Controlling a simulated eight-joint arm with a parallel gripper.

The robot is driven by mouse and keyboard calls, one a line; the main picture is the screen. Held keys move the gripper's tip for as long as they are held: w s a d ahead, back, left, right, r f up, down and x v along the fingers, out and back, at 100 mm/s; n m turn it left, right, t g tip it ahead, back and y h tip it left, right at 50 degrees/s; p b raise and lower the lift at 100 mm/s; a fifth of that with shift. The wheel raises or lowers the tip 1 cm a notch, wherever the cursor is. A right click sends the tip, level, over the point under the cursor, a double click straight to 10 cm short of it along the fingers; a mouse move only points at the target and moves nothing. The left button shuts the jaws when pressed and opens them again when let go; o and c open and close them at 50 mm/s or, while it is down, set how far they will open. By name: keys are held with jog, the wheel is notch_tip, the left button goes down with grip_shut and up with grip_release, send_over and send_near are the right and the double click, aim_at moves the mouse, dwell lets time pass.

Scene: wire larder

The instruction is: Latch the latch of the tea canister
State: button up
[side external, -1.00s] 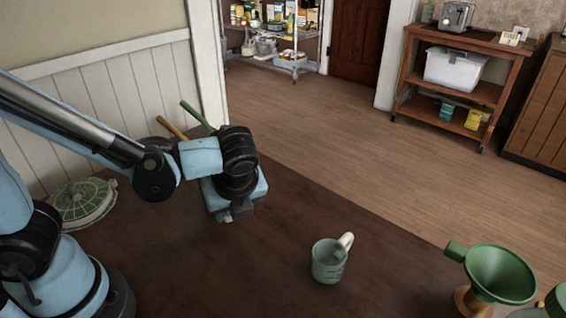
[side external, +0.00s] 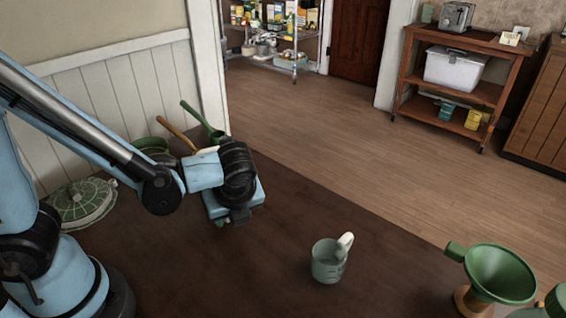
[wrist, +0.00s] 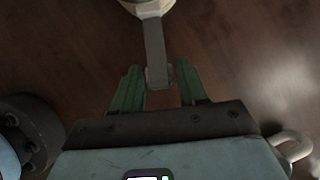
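My gripper (side external: 231,219) is low over the left part of the dark table in the side view. In the wrist view its two green fingers (wrist: 160,88) stand apart. The end of a grey strap-like piece (wrist: 155,50) shows between them. I cannot tell whether the fingers touch it. The strap joins a pale round-edged thing (wrist: 150,5), cut off at the top of the wrist view. I cannot tell whether this is the tea canister and its latch. No canister is clearly recognisable in the side view; my gripper and arm hide part of the table.
A pale green mug (side external: 327,262) stands on the table right of my gripper. A green funnel (side external: 500,272) is at the right front. A green lattice lid-like thing (side external: 82,203) lies at the left. Green and brown handles (side external: 176,132) rise behind my wrist.

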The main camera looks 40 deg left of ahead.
jog(key=shift+c, duration=1.2)
jog(key=shift+r, duration=0.1)
jog(key=shift+a+r+h, duration=0.1)
jog(key=shift+r+h, duration=0.2)
jog(key=shift+r, duration=0.05)
